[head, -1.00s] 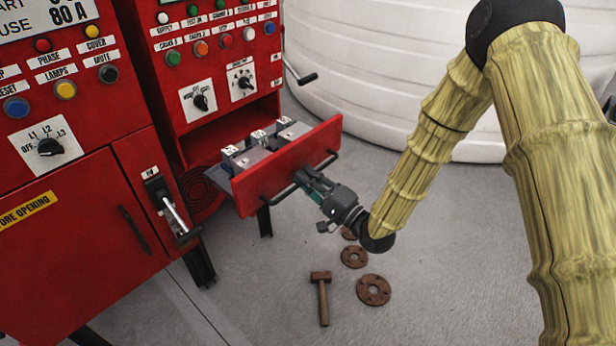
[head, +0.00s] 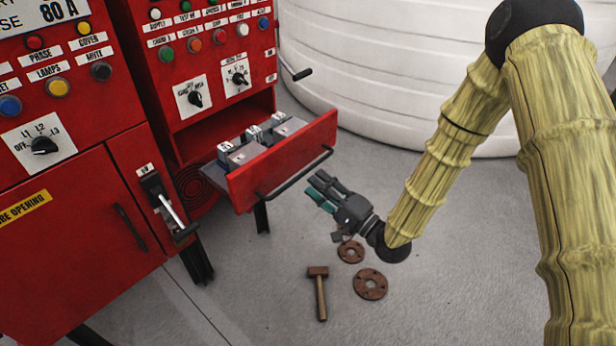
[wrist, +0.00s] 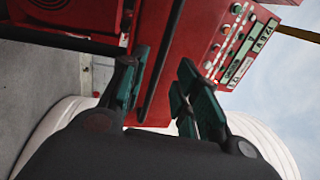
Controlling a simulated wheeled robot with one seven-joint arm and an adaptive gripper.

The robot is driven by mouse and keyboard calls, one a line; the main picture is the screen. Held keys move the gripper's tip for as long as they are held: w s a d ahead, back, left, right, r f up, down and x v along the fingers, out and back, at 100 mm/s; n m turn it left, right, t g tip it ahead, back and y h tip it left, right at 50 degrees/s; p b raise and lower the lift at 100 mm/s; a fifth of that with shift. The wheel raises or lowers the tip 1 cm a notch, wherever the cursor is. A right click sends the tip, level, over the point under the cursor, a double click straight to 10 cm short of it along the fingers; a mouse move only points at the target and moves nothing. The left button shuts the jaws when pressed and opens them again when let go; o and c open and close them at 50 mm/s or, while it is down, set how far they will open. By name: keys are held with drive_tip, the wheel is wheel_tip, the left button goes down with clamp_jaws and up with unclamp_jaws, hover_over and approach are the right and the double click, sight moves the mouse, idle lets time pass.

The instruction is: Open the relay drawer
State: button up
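The red relay drawer (head: 285,160) stands pulled out of the right-hand red cabinet in the head view, with several relays (head: 252,138) on its tray. Its long dark bar handle (head: 296,175) runs along the front. My gripper (head: 318,188) is in front of the drawer, just off the handle to the lower right, empty. In the wrist view the green-padded fingers of my gripper (wrist: 165,85) are spread apart, with the dark handle (wrist: 162,62) showing between and beyond them.
A left red cabinet (head: 80,230) with a lever (head: 168,205) stands beside the drawer. A hammer (head: 319,290) and rusty flanges (head: 370,284) lie on the grey floor below my gripper. A large white tank (head: 390,80) stands behind.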

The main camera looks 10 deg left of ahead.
drive_tip(key=v, duration=0.6)
drive_tip(key=shift+d, duration=0.2)
drive_tip(key=shift+s+f, duration=0.1)
drive_tip(key=shift+f, duration=0.05)
drive_tip(key=s+d+f+n+g+h+p, duration=0.15)
drive_tip(key=s+d+f+h, duration=0.3)
drive_tip(key=f, duration=0.45)
drive_tip(key=s+d+f+n+g+h+p, duration=0.1)
drive_tip(key=s+d+f+g+h+p, duration=0.25)
drive_tip(key=f, duration=0.55)
drive_tip(key=s+d+f+n+g+h, duration=0.1)
drive_tip(key=s+d, duration=0.3)
drive_tip(key=s, duration=0.4)
drive_tip(key=s+d+f+n+g+h, duration=0.2)
drive_tip(key=s+d+f+g+h, duration=0.1)
drive_tip(key=s, duration=0.5)
drive_tip(key=s+d+f+n+g+h, duration=0.1)
drive_tip(key=s+d+f+g+h, duration=0.1)
drive_tip(key=s, duration=0.7)
drive_tip(key=d+f+h, duration=0.1)
drive_tip(key=d+h, duration=0.1)
drive_tip(key=d, duration=0.1)
drive_tip(key=shift+d+f+g+p, duration=0.25)
drive_tip(key=shift+d+g+p, duration=0.1)
drive_tip(key=shift+d+g, duration=0.05)
drive_tip(key=shift+d, duration=0.1)
